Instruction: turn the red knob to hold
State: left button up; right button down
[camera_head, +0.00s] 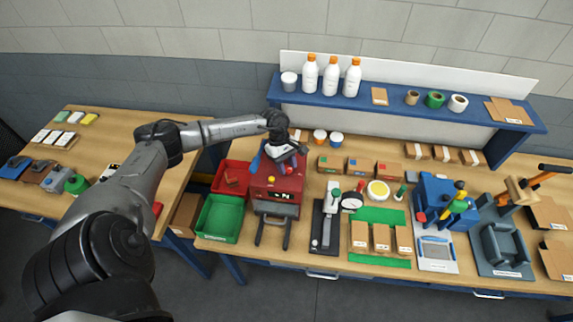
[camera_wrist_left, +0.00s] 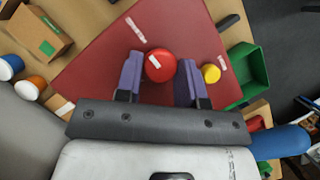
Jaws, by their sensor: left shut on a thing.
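The red knob (camera_wrist_left: 160,65) is round, with a white mark on its left side, on the top of the dark red machine (camera_wrist_left: 105,58). In the left wrist view the two purple fingers of my left gripper (camera_wrist_left: 159,79) stand on either side of the knob and are shut on it. In the head view my left gripper (camera_head: 287,151) is over the top of the red machine (camera_head: 277,187), and the arm hides part of it. My right gripper is not in view.
A small yellow button (camera_wrist_left: 210,73) sits right of the knob. A green bin (camera_head: 219,217) and a red bin (camera_head: 231,177) stand left of the machine. A black lever press (camera_head: 327,229) and small boxes (camera_head: 358,167) are to its right. A blue shelf (camera_head: 420,112) is behind.

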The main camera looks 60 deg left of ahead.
pick_arm(q)
jog(key=shift+n, duration=0.3)
jog(key=shift+c, duration=0.2)
jog(key=shift+n+t+b, duration=0.3)
jog(key=shift+n+b, duration=0.1)
jog(key=shift+n, duration=0.2)
jog(key=n+t, duration=0.1)
jog(key=n, duration=0.1)
jog(key=shift+s+n+y+b, duration=0.15)
jog(key=shift+n+y+b, duration=0.15)
jog(key=shift+n, duration=0.1)
jog(key=n+t, duration=0.1)
jog(key=n, duration=0.2)
jog(key=shift+d+y, duration=0.1)
jog(key=shift+y, duration=0.3)
jog(key=n+t+y, duration=0.1)
jog(key=n, duration=0.3)
jog(key=shift+s+d+b, duration=0.1)
jog(key=shift+b, duration=0.25)
jog(key=n+y+b, duration=0.1)
jog(key=n, duration=0.2)
jog(key=shift+d, duration=0.1)
jog(key=shift+d+n+y+b, duration=0.1)
jog(key=shift+n+y+b, duration=0.6)
jog(key=shift+n+b, duration=0.65)
jog(key=shift+n, duration=0.45)
